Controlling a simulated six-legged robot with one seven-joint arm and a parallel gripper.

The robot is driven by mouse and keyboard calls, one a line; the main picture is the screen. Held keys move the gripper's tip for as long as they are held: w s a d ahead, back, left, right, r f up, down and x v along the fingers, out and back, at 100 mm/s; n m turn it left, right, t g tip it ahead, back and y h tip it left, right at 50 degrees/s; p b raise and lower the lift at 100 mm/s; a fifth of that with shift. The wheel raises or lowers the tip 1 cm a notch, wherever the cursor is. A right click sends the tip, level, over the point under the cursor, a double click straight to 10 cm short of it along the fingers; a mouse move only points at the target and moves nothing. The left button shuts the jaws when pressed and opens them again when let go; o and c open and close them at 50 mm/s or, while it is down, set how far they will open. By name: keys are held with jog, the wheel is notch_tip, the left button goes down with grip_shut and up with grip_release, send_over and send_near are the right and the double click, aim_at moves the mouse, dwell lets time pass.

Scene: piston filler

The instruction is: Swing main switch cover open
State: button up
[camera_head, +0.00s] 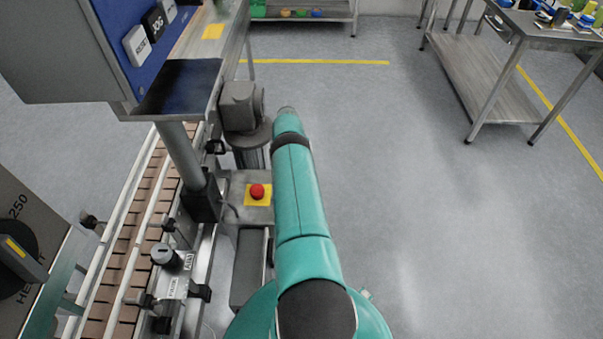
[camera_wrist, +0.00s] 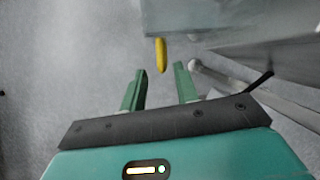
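My gripper (camera_wrist: 159,72) shows in the wrist view with its two green fingers apart and nothing held between them. A narrow yellow piece (camera_wrist: 161,55) sticks out below the edge of a grey box-like panel (camera_wrist: 225,18), just beyond the fingertips and in line with the gap. It looks apart from the fingers, but the distance is hard to judge. I cannot tell whether the panel or the yellow piece is the main switch cover. In the head view my gripper is hidden behind my arm, and no cover can be made out for sure.
A conveyor (camera_head: 124,230) runs along the left, below a blue control panel (camera_head: 130,35). A red emergency button on a yellow plate (camera_head: 257,191) sits close left of my arm. A steel table (camera_head: 500,80) stands at the upper right. The floor (camera_head: 450,230) to the right is clear.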

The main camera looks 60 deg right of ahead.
jog(key=v, duration=0.8)
jog(key=shift+r, duration=0.3)
